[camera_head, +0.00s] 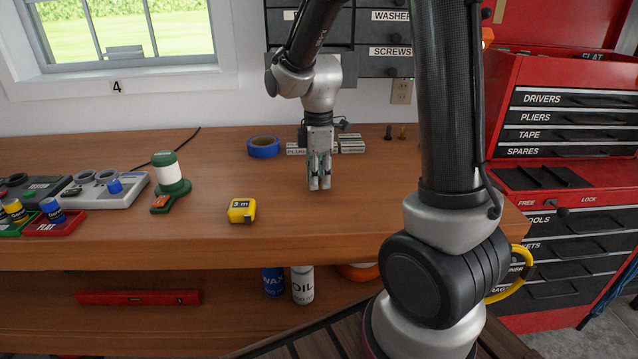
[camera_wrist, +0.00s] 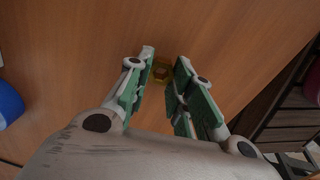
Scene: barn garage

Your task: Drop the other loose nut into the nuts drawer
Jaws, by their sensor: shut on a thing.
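My gripper (camera_head: 319,186) points straight down over the middle of the workbench, its fingertips at or just above the wood. In the wrist view my gripper (camera_wrist: 165,61) has its green-padded fingers close together at the tips, shut on a small brass-coloured nut (camera_wrist: 162,72). The nut is hidden in the head view. The drawer cabinet (camera_head: 370,34) is at the back, with labels reading "WASHER" and "SCREWS". My arm covers part of it, and no label reading "nuts" can be read.
A yellow tape measure (camera_head: 242,210) and a blue tape roll (camera_head: 263,147) are left of my gripper. Small labelled boxes (camera_head: 351,144) and two small pegs (camera_head: 402,132) stand behind it. A red tool chest (camera_head: 566,120) stands right. The bench front is clear.

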